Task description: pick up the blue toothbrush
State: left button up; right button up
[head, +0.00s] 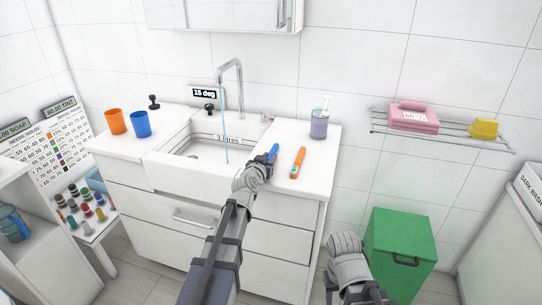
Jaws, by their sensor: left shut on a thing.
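The blue toothbrush (274,150) is at the front of the white counter, right of the sink. Only its blue upper end shows; the rest is hidden by my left gripper (264,161). My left gripper is shut on it, at the counter's front edge. I cannot tell whether the toothbrush still touches the counter. My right gripper (344,243) is low in front of the cabinet, beside the green bin, apart from the counter; its fingers do not show clearly.
An orange toothbrush-like item (298,162) lies just right of the blue one. The sink (178,156) with a tall tap (238,88) is left. Orange (115,122) and blue (141,124) cups stand far left. A green bin (400,245) stands right.

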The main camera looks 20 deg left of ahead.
pick_arm(q)
grip_shut()
